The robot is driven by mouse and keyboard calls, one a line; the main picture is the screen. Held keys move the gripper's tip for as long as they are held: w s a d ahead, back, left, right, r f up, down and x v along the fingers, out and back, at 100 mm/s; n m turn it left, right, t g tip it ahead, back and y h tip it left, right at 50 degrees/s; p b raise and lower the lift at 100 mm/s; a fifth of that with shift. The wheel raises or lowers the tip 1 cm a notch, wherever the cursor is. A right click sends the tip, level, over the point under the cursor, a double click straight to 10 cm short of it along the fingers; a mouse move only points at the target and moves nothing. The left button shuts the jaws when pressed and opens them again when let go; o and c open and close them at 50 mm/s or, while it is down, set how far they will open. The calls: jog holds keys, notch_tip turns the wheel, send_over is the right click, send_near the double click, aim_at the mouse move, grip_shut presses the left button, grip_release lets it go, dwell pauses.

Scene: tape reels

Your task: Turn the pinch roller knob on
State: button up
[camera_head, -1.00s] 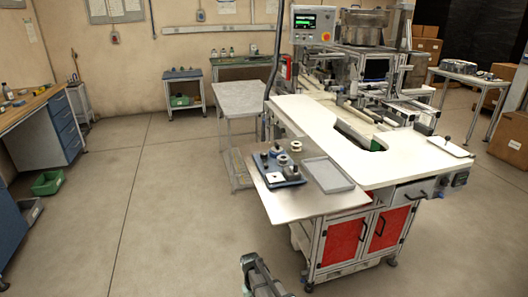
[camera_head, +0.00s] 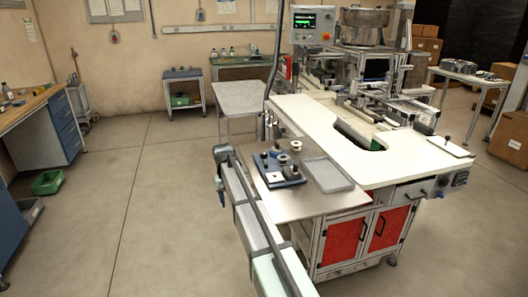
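A small blue-based tape device (camera_head: 284,176) sits on the metal side table (camera_head: 262,200). Several small round dark and light parts stand on it, including a dark knob-like part (camera_head: 289,172) near its right side. A white reel (camera_head: 296,146) is behind it. I cannot tell which part is the pinch roller knob or how it is turned. My arm (camera_head: 255,225) reaches up from the bottom, left of the side table. A narrow part (camera_head: 220,187) hangs at its far end, apart from the device. It is too small to tell whether my gripper is open or shut.
A grey tray (camera_head: 327,175) lies right of the device. The white machine bench (camera_head: 400,160) with red doors adjoins the side table. A grey table (camera_head: 240,97) stands behind. The floor (camera_head: 150,200) to the left is clear.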

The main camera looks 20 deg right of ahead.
jog(key=w+r, duration=0.4)
jog(key=r, duration=0.4)
notch_tip(320, 180, up, 22)
jog(key=m+t, duration=0.1)
send_over(264, 153)
jog(key=shift+y, duration=0.4)
notch_tip(264, 153, down, 14)
jog(key=shift+r, duration=0.1)
jog(key=c, duration=1)
